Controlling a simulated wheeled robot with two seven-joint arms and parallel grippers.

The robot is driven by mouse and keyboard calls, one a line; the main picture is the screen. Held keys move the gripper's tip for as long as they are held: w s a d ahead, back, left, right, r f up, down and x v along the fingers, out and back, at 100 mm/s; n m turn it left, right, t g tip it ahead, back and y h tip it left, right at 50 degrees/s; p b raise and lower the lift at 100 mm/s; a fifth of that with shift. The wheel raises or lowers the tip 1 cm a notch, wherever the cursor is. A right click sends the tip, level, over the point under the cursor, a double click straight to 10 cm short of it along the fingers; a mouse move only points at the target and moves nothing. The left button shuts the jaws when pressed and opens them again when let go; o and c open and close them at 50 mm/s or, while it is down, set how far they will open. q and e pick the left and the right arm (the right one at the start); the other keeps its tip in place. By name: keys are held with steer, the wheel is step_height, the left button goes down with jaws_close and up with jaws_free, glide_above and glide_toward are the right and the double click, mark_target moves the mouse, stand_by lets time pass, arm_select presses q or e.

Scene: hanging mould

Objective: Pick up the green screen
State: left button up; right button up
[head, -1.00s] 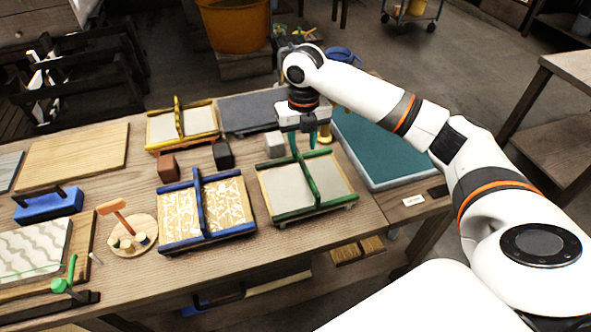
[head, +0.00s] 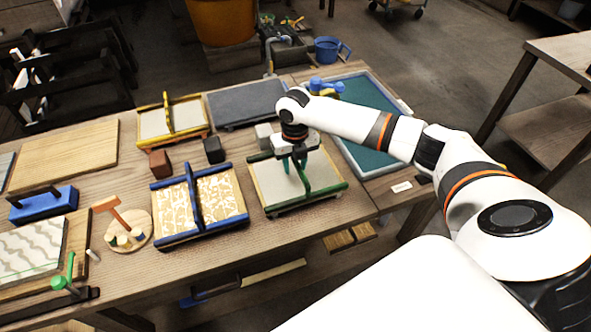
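The green screen (head: 325,172) is a green-framed panel with pale grey mesh and a raised green bar across its middle. It lies flat on the wooden workbench, right of the blue-framed screen. My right gripper (head: 294,165) points down over the green screen, at its bar. Its fingers hide part of the bar, and I cannot tell whether they are apart or closed on it. My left gripper is out of view.
A blue-framed patterned screen (head: 217,199) is close on the left. A yellow-framed screen (head: 188,118), a dark slab (head: 240,103) and small blocks, one dark (head: 213,150), one brown (head: 159,163), sit behind. A teal tray (head: 360,150) is at right. Bare bench lies in front.

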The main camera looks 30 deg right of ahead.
jaws_close()
steer(key=shift+r, duration=0.15)
